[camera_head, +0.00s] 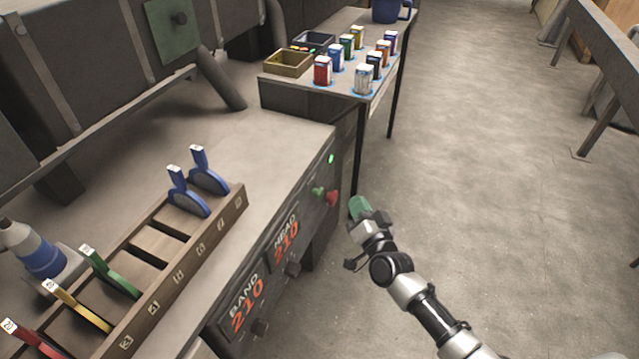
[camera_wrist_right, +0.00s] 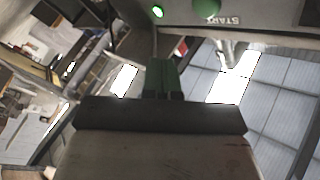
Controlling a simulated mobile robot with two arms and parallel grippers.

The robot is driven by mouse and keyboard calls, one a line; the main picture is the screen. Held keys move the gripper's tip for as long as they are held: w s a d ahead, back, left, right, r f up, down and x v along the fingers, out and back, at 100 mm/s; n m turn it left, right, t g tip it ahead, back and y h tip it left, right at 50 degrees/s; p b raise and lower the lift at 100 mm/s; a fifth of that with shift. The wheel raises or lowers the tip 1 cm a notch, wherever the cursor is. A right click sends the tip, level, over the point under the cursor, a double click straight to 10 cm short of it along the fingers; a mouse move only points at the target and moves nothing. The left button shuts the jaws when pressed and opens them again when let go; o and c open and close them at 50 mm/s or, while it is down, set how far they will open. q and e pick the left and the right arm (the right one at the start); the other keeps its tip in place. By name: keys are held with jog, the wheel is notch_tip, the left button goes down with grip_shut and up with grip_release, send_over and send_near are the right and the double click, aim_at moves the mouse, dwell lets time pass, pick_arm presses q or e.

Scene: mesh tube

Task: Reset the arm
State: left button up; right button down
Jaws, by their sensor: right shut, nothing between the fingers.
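My right gripper (camera_head: 359,208) is shut and empty, with green fingertips. In the head view it hangs in the air over the floor, just right of the machine's front panel (camera_head: 290,240). The panel's green and red buttons (camera_head: 326,195) are a little to its left, and the fingers look apart from them. In the right wrist view the green fingers of the gripper (camera_wrist_right: 161,78) are together, below a green button (camera_wrist_right: 207,5) marked START and a lit green lamp (camera_wrist_right: 158,12). My left gripper is not in view.
A wooden rack (camera_head: 165,245) with coloured-handled tools stands on the machine top. A bottle (camera_head: 35,250) is at the far left. Behind, a table (camera_head: 310,85) holds several small coloured containers, bins and a blue mug (camera_head: 388,10). The floor (camera_head: 490,150) at right is clear.

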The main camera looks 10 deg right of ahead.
jog(key=s+d+f+n+g+h+p, duration=0.1)
jog(key=s+f+g+p, duration=0.15)
jog(key=s+f, duration=0.4)
jog(key=s+d+f+n+g+p, duration=0.1)
jog(key=s+f+n+g, duration=0.2)
jog(key=f, duration=0.6)
jog(key=s+d+f+g+h+p, duration=0.1)
jog(key=s+f+g, duration=0.2)
jog(key=s+f, duration=0.4)
pick_arm(q)
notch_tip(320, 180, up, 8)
jog(key=p, duration=0.3)
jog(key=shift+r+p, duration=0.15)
jog(key=shift+p, duration=0.25)
pick_arm(e)
jog(key=s+f+n+g, duration=0.1)
jog(key=s+f+g, duration=0.2)
jog(key=s, duration=0.8)
jog(key=s+d+f+n+g+h, duration=0.1)
jog(key=s+f+g, duration=0.2)
jog(key=s+f, duration=0.3)
jog(key=s+f+n+g, duration=0.1)
jog(key=s+f+g, duration=0.2)
jog(key=s, duration=1.3)
notch_tip(320, 180, down, 2)
jog(key=shift+s+d+n+g+h, duration=0.3)
jog(key=shift+d+g+h, duration=0.05)
jog(key=shift+d+h, duration=0.05)
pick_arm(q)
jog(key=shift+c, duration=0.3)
